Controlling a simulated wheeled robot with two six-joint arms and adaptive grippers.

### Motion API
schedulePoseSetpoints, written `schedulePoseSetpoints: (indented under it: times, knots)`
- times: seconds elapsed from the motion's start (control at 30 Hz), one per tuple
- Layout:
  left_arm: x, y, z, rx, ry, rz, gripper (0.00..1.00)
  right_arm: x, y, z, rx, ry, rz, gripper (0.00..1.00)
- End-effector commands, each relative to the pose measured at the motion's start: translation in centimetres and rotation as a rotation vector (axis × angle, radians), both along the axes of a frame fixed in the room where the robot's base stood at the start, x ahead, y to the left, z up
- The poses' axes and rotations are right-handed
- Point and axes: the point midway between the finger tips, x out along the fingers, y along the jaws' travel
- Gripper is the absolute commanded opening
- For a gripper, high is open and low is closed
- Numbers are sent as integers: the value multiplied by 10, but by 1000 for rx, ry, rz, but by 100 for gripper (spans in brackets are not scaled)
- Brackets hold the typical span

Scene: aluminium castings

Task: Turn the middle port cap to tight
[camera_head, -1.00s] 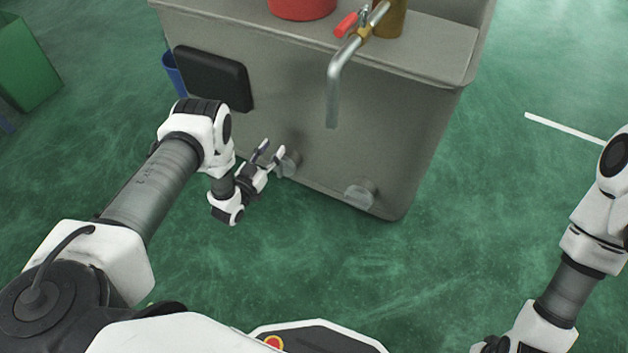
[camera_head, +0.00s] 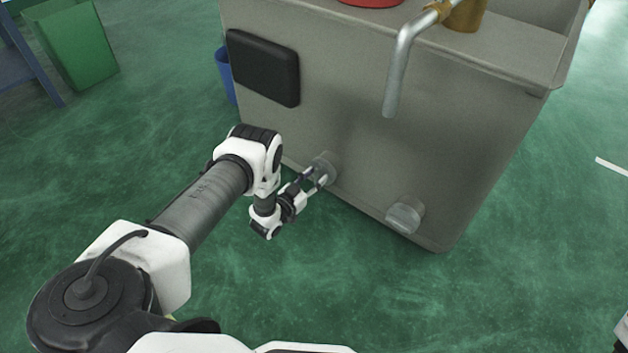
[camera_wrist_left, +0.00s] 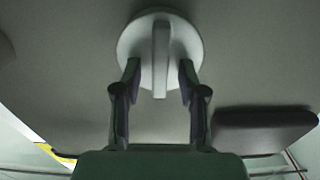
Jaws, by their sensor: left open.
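A round grey port cap (camera_head: 327,166) with a raised straight bar sits low on the front of the grey tank. My left gripper (camera_head: 317,179) is at this cap, its fingertips close to the face. In the left wrist view the cap (camera_wrist_left: 138,40) has its bar upright in the picture. There the gripper (camera_wrist_left: 159,72) is open, one finger on each side of the bar, with a gap on both sides. A second similar cap (camera_head: 404,216) is to the right, near the tank's lower corner. My right gripper is out of view.
The grey tank (camera_head: 440,130) has a black panel (camera_head: 263,67) at left, and a bent metal pipe (camera_head: 397,75) hangs over its front. A blue bin (camera_head: 225,68) and a green bin (camera_head: 78,45) stand to the left. The green floor before the tank is clear.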

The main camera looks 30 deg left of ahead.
Motion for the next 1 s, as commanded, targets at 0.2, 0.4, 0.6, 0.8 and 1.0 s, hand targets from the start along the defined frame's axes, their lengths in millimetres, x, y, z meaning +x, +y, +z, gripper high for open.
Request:
schedulePoseSetpoints:
  times: [0.2, 0.4, 0.6, 0.8, 1.0]
  knots:
    - [0, 0, 1, 0, 0, 0, 3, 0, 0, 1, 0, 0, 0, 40]
    - [0, 0, 1, 0, 0, 0, 0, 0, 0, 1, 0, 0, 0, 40]
    - [0, 0, 1, 19, -1, 0, 0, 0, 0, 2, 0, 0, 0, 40]
    - [0, -1, 2, 89, -8, 1, 0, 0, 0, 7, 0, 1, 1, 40]
    - [-1, -1, 2, 223, -18, 1, 0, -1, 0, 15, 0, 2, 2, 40]
